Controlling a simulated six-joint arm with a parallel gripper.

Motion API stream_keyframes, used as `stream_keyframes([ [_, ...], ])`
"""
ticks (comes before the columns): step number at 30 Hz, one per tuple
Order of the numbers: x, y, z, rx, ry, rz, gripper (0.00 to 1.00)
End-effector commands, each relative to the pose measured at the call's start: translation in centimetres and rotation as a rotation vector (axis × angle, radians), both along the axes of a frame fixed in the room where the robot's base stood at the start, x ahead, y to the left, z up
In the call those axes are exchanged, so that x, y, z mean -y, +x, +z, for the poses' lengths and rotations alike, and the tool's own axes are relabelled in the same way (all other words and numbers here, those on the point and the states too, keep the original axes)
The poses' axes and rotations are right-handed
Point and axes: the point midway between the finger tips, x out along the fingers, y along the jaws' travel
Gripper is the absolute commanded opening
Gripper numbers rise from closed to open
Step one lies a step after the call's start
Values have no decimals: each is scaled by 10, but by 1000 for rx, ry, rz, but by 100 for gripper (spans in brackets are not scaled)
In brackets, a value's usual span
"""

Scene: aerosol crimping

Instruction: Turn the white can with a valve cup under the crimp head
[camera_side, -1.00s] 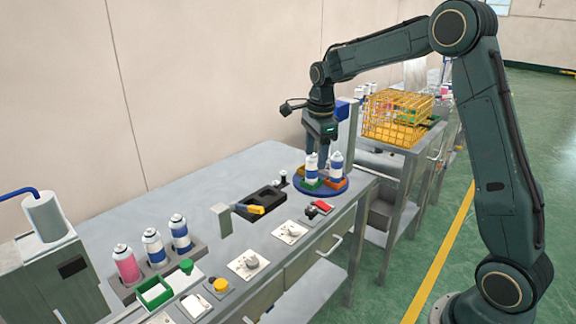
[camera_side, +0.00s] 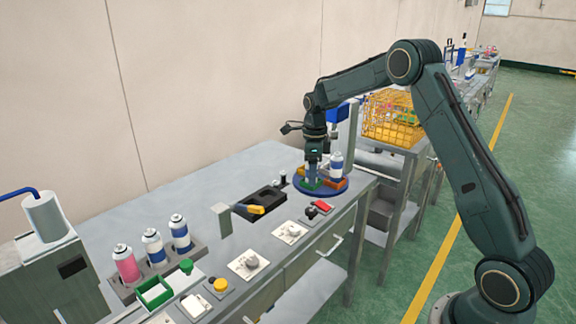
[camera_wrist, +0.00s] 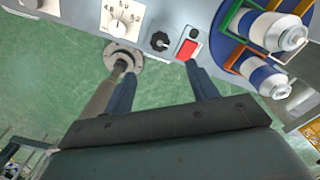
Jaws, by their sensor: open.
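Two white cans with blue bands stand on the round blue turntable (camera_side: 300,188). One white can (camera_side: 336,164) shows in the orange nest; the other, at the green nest (camera_side: 309,184), is mostly hidden by my gripper (camera_side: 313,180) in the side view. In the wrist view the two cans (camera_wrist: 276,32) (camera_wrist: 263,77) lie at the right, outside the finger gap. My gripper (camera_wrist: 162,84) is open there, with nothing seen between the fingers. A blue block (camera_side: 337,113) on a grey post, perhaps the crimp head, stands behind the turntable.
A red switch (camera_wrist: 188,48) and black knob (camera_wrist: 160,41) sit near the turntable, with a dial (camera_wrist: 121,20) further left. A black tray (camera_side: 262,201), a rack with several cans (camera_side: 153,246) and a yellow basket (camera_side: 394,116) stand around. The bench's back left is clear.

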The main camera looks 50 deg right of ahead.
Motion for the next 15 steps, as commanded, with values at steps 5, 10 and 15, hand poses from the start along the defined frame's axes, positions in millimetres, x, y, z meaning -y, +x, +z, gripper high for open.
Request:
stream_keyframes([
  [5, 0, 0, -21, -2, 1, 1, 58],
  [10, 0, -1, -47, -3, 1, 1, 58],
  [15, 0, -1, -73, -3, 1, 1, 58],
])
